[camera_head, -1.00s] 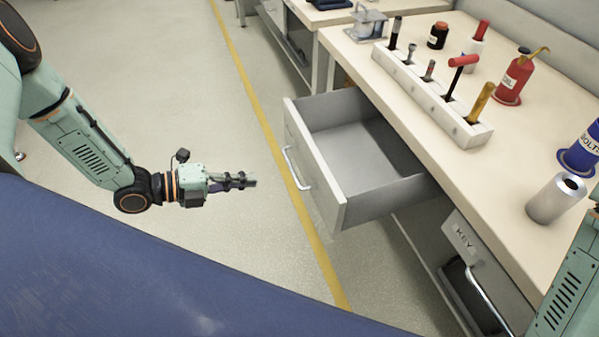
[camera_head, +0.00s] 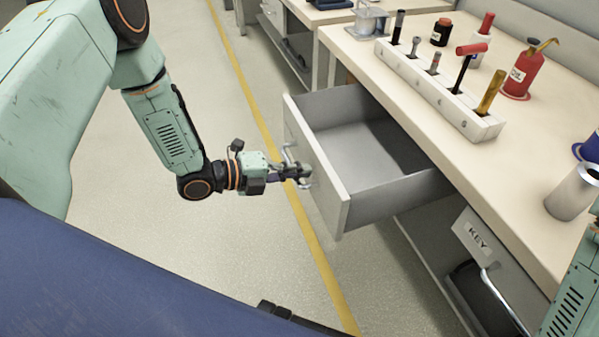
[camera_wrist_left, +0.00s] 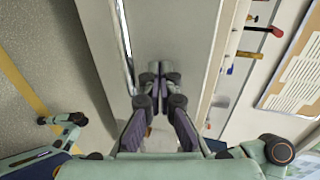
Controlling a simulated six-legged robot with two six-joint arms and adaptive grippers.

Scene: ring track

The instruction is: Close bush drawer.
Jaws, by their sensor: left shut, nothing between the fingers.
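The open drawer (camera_head: 345,190) is a grey, empty box with a pale front panel, pulled out from under the workbench. No label shows on it, so I cannot read that it is the bush drawer. Its curved metal handle (camera_head: 290,160) is on the front panel, and also shows in the left wrist view (camera_wrist_left: 122,40). My left gripper (camera_head: 304,174) is shut and empty, its fingertips at the drawer front beside the handle. In the left wrist view its fingertips (camera_wrist_left: 157,72) lie over the panel (camera_wrist_left: 172,35); whether they touch is unclear. My right gripper is out of view.
The workbench top (camera_head: 400,100) carries a white tool rack (camera_head: 435,90), a red bottle (camera_head: 523,72) and a metal can (camera_head: 573,192). A shut drawer labelled KEY (camera_head: 480,240) is nearer below the bench. Floor left of the yellow line (camera_head: 235,70) is clear.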

